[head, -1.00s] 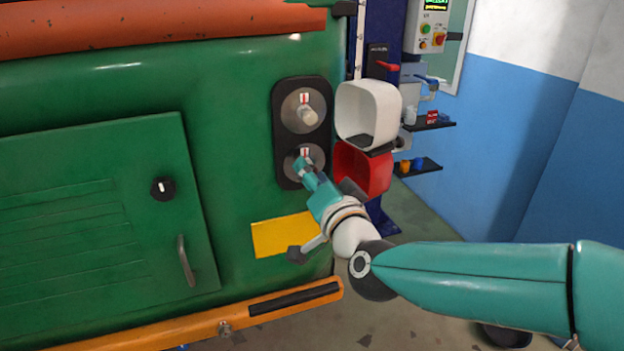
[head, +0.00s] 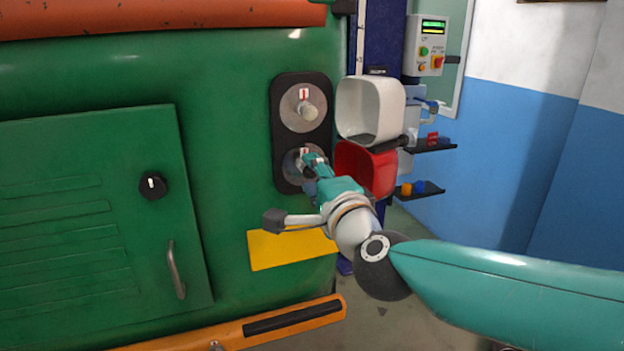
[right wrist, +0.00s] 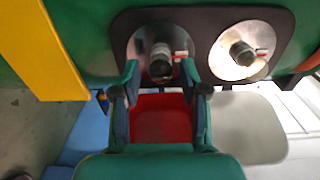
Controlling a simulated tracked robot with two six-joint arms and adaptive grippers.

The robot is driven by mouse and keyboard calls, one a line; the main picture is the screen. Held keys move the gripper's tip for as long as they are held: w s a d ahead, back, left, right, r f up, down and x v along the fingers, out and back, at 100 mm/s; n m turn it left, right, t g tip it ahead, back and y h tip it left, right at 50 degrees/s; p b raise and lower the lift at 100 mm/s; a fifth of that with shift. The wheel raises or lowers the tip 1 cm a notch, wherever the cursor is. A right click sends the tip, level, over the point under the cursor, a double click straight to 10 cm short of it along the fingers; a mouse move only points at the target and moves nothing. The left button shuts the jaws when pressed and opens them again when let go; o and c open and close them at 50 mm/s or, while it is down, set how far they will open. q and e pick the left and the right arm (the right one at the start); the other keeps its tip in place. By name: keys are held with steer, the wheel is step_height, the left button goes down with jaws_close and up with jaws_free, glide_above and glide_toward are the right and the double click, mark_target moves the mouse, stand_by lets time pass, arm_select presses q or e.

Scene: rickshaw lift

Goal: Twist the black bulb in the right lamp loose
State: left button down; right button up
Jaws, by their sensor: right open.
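A dark lamp panel (head: 280,120) on the green rickshaw body holds two round silver reflectors, one above the other. The other bulb (right wrist: 242,53) stands to the right there. My left gripper is not in view.
A white bin (head: 352,112) and a red bin (head: 372,178) hang right of the panel, close to my right wrist. A yellow plate (head: 275,251) is below, and an orange bumper (head: 180,338) lower still. Small shelves (head: 432,146) and a control box (head: 427,45) are behind.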

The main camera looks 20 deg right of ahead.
steer(key=c, duration=0.7)
steer(key=shift+o, duration=0.2)
